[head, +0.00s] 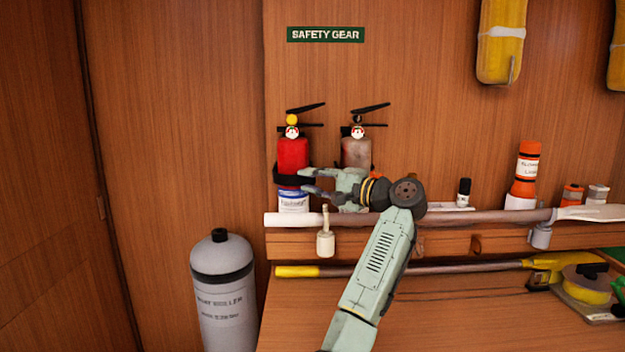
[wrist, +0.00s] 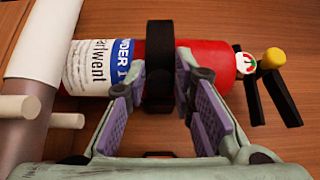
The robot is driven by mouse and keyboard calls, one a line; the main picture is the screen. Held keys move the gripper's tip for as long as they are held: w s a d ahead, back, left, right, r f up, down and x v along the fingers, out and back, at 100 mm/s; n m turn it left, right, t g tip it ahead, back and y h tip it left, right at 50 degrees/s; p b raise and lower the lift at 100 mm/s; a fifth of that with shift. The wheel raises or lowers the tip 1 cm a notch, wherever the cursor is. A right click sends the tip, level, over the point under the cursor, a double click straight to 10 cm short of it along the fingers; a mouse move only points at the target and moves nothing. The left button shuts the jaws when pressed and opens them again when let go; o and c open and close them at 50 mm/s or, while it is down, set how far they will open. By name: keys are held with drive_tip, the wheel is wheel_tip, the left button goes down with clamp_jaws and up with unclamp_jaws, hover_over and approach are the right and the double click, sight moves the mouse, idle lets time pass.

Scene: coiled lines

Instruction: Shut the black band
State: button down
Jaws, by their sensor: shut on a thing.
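The black band (head: 287,181) runs across the front of the red extinguisher (head: 292,155), just above its white and blue label. In the wrist view the band (wrist: 159,40) crosses the red body (wrist: 206,62) beside that label. My gripper (head: 304,181) reaches in from the right. The wrist view shows its fingertips (wrist: 160,78) on either side of the band, shut on it. I cannot tell whether the band's ends meet; its far side is hidden behind the extinguisher.
A grey extinguisher (head: 356,152) stands just behind my gripper. A long pole (head: 470,217) lies along the shelf front, with a white peg (head: 325,240) below the red extinguisher. A grey cylinder (head: 222,290) stands at lower left. An orange bottle (head: 526,172) stands to the right.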

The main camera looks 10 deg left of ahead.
drive_tip(key=c, duration=1.5)
unclamp_jaws()
drive_tip(key=shift+a, duration=0.1)
drive_tip(key=v, duration=1.2)
drive_tip(key=shift+c, duration=0.5)
